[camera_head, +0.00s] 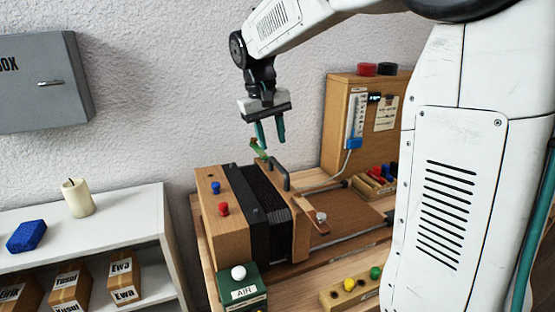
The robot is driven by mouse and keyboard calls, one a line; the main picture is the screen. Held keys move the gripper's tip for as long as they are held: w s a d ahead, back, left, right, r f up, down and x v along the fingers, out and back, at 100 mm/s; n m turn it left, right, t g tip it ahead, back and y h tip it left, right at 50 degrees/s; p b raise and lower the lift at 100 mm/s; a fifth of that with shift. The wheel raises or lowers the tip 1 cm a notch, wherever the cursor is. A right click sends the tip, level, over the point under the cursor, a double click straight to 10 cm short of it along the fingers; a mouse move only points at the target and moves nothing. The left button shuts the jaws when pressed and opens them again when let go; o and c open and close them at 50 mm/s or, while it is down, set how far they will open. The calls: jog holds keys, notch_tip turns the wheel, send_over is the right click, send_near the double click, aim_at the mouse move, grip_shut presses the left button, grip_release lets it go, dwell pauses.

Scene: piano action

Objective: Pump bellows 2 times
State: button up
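The bellows (264,193) stand on the wooden bench, with black pleats between a wooden end block (210,189) on the left and a wooden board (301,232) on the right. A dark upright handle (287,177) rises at the back of the pleats. My gripper (272,141) hangs above and behind the bellows, fingers pointing down. Its two teal fingers are apart, with nothing seen between them. A small green piece (258,149) shows just below the left fingertip; I cannot tell whether they touch.
A green box marked AIR (241,290) with a white knob stands in front of the bellows. A wooden cabinet (338,128) with a gauge rises behind right. A button block (335,298) lies front right. A shelf (110,221) with a candle (77,198) stands left.

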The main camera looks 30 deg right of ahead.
aim_at(279, 165)
jog(key=f, duration=0.2)
jog(key=d+f, duration=0.1)
jog(key=f, duration=0.3)
jog(key=shift+s+d+f, duration=0.15)
jog(key=shift+d+f, duration=0.2)
grip_shut()
